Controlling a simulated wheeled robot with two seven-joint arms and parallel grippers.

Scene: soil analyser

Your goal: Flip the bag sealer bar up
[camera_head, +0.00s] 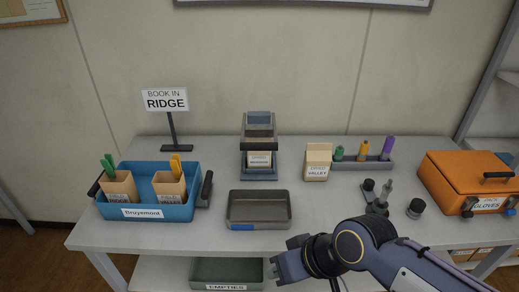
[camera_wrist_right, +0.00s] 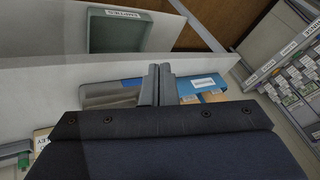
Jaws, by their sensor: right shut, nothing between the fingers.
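The bag sealer (camera_head: 260,172) appears to be the narrow grey-blue device at the back middle of the table, in the head view. A dark bar (camera_head: 261,147) runs across it, above a small labelled bag (camera_head: 259,160). Whether this bar is fully down is hard to tell. My right gripper (camera_head: 274,268) is at the table's front edge, well in front of the sealer and apart from it. Its fingers (camera_wrist_right: 157,85) are shut together and empty in the right wrist view. The sealer cannot be made out in that view. My left gripper is not in view.
An empty grey tray (camera_head: 259,225) lies between my right gripper and the sealer. A blue tray (camera_head: 150,212) with two bags is left, a lone bag (camera_head: 317,173) and marker rack (camera_head: 376,164) right. An orange case (camera_head: 465,169) is far right. The EMPTIES tray (camera_head: 226,262) is below.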

